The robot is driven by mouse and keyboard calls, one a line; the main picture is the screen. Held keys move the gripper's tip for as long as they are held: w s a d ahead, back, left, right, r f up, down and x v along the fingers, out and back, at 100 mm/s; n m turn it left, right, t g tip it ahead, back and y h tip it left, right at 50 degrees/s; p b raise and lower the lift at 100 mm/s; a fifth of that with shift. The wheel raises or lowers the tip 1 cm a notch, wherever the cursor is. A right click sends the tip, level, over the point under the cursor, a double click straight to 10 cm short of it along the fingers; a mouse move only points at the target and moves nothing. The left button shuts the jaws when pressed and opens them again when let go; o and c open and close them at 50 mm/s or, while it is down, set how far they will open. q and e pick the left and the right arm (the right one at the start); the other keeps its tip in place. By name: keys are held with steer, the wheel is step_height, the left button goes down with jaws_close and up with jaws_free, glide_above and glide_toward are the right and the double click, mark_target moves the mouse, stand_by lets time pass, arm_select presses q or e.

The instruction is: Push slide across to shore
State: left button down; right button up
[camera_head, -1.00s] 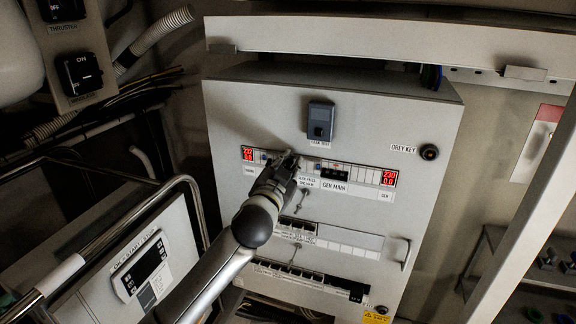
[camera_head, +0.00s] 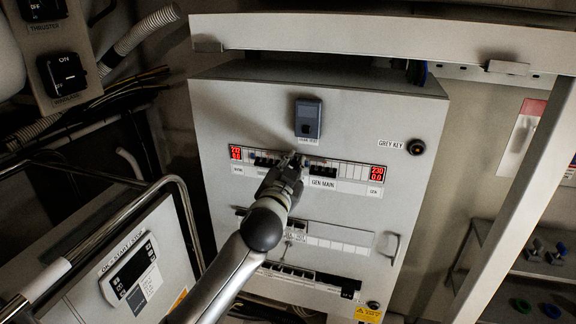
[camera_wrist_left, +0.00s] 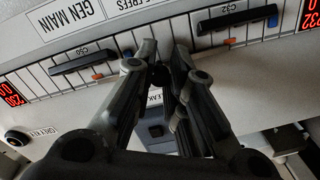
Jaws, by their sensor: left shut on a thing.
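My left gripper (camera_head: 298,161) is shut at the breaker row on the front of the grey panel (camera_head: 250,110). In the left wrist view the gripper (camera_wrist_left: 163,72) sits between the black C50 breaker bar (camera_wrist_left: 85,62) on the GEN MAIN side and the black C32 breaker bar (camera_wrist_left: 235,20). In the head view black switches (camera_head: 266,160) show left of the gripper, and the GEN MAIN breaker (camera_head: 323,170) is close to its right. My right gripper is not in view.
Red displays (camera_head: 236,152) and (camera_head: 377,173) end the row. A meter (camera_head: 308,118) sits above it and a grey key switch (camera_head: 416,147) at upper right. A handle (camera_head: 391,248) sticks out lower right. A metal rail (camera_head: 185,205) stands left of my arm.

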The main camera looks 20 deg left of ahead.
arm_select(q)
steer(key=c, duration=1.4)
jaws_free()
steer(key=s, duration=1.2)
steer(key=shift+d, duration=0.1)
